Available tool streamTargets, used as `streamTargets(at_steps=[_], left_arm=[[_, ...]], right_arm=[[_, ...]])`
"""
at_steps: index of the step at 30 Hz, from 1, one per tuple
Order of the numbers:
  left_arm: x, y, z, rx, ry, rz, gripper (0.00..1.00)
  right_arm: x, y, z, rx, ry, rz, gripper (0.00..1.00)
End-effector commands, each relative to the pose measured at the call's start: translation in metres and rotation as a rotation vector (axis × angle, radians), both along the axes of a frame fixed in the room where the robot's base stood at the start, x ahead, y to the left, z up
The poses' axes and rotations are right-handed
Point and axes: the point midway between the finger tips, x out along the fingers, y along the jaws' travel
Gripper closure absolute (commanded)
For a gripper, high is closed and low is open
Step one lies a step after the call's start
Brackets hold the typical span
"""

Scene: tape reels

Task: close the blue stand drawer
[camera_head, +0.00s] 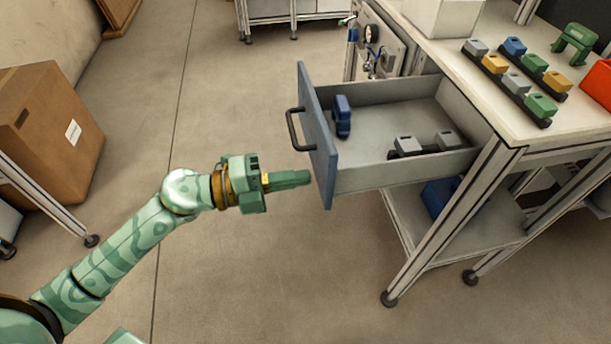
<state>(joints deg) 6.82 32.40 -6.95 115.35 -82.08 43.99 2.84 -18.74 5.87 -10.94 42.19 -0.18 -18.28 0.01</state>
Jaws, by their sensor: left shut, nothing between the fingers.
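The blue-fronted drawer (318,140) of the stand is pulled out toward the left. Its black handle (291,130) is on the outer face. Inside lie a blue block-like item (342,116) near the front and a dark strip with grey blocks (425,146) near the right side. My left gripper (308,177) is shut and empty. Its tip is at the lower part of the drawer's blue front, below the handle; I cannot tell whether it touches. My right gripper is not in view.
The stand's top (478,84) carries strips of coloured blocks (515,80), a green item (575,42) and a red item (599,82). A blue bin (440,197) sits on the lower shelf. A cardboard box (50,130) stands at left. The floor between is clear.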

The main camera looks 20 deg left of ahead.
Motion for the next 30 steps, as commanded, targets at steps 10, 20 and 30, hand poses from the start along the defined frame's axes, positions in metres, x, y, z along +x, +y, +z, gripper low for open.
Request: streamTargets(at_steps=[10, 20, 30], left_arm=[[0.011, -0.015, 0.0, 0.001, 0.0, 0.002, 1.0], [0.011, -0.017, 0.0, 0.0, 0.0, 0.001, 1.0], [0.037, -0.054, 0.006, -0.002, -0.005, 0.0, 1.0]], right_arm=[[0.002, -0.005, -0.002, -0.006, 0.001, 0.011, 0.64], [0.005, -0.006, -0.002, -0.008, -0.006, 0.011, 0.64], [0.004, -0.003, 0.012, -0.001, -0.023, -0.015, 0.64]])
